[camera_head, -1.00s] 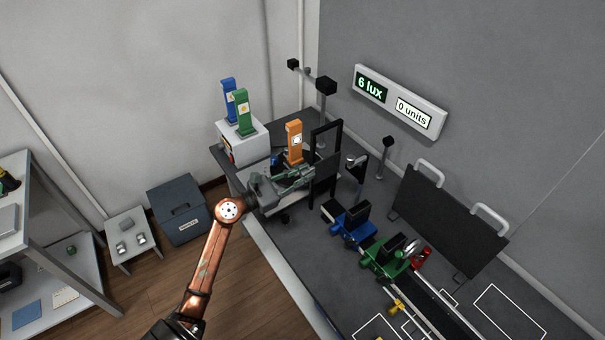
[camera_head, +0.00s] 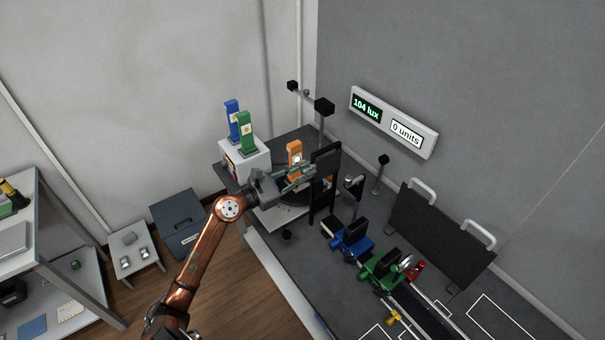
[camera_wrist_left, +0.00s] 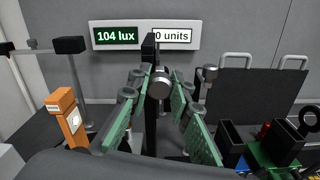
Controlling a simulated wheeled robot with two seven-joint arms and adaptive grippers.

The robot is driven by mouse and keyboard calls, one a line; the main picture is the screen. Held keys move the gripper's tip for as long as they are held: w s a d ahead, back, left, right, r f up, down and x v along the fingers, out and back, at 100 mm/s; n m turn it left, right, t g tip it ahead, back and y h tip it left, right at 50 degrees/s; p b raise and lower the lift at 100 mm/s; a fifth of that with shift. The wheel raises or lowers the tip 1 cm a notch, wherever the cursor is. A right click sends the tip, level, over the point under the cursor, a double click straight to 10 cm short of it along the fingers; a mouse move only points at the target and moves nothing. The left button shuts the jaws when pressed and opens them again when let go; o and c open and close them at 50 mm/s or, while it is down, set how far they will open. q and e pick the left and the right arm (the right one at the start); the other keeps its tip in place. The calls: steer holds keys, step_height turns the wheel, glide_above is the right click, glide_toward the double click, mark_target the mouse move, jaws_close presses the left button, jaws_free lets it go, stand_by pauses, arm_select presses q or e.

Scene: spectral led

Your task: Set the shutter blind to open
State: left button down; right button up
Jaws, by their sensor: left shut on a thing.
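The shutter blind is a black panel (camera_head: 327,158) in an upright black frame (camera_head: 313,216) on the bench. The panel sits high in the frame, with the lower part of the frame uncovered. My left gripper (camera_head: 311,171) reaches in from the left and is shut on the blind's round metal knob (camera_wrist_left: 160,83), seen between the green fingertips in the left wrist view. The wall display (camera_head: 393,122) reads 104 lux and 0 units. My right gripper is not in view.
An orange lamp module (camera_head: 294,151) stands close behind my left gripper. Blue (camera_head: 232,118) and green (camera_head: 246,133) modules stand on a white box. Blue (camera_head: 350,241) and green (camera_head: 381,269) holders and a black board with handles (camera_head: 440,232) are to the right.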

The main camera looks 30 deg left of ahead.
arm_select(q)
steer(key=shift+r, duration=0.45)
steer(key=c, duration=2.2)
jaws_free()
steer(key=shift+a, duration=0.1)
steer(key=o, duration=0.5)
steer(key=shift+f, duration=0.2)
steer(key=shift+c, duration=0.2)
steer(key=v, duration=1.2)
